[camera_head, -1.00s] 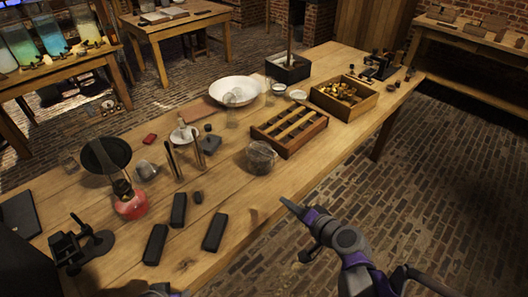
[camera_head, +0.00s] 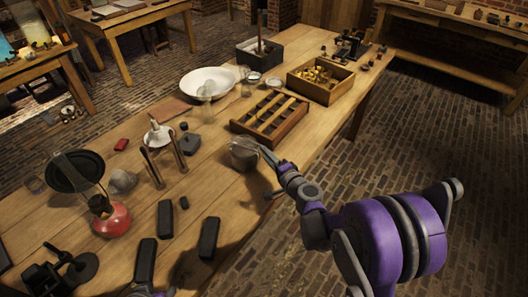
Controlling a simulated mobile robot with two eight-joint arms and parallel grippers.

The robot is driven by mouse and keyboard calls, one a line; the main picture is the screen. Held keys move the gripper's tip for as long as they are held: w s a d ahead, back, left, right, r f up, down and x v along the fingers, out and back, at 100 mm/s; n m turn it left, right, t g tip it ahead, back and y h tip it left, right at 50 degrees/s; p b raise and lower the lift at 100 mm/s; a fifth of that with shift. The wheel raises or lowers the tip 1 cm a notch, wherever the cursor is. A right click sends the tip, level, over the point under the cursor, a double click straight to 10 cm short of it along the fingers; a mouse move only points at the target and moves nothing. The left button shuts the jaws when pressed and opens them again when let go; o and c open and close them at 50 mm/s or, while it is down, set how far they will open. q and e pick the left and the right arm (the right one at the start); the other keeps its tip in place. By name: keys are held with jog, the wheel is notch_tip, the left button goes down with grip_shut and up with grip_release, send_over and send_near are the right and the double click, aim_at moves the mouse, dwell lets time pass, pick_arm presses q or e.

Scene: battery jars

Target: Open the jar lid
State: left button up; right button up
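A small clear glass jar (camera_head: 243,155) stands near the front edge of the wooden table, just in front of the slotted wooden tray. Its top looks greyish; whether a lid is on it is too small to tell. My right gripper (camera_head: 268,157) reaches in from the right and its tip is close beside the jar's right side. I cannot tell whether it touches the jar or how far its fingers are apart. My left gripper (camera_head: 150,291) shows only as a sliver at the bottom edge, its fingers unclear.
The slotted wooden tray (camera_head: 297,126) stands right behind the jar, with a box of brass pieces (camera_head: 336,92) beyond. Bare tabletop (camera_head: 222,190) lies between the blocks and jar.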

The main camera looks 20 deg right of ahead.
aim_at(246, 146)
jog(key=shift+x, duration=1.25)
grip_shut()
dwell(0.5)
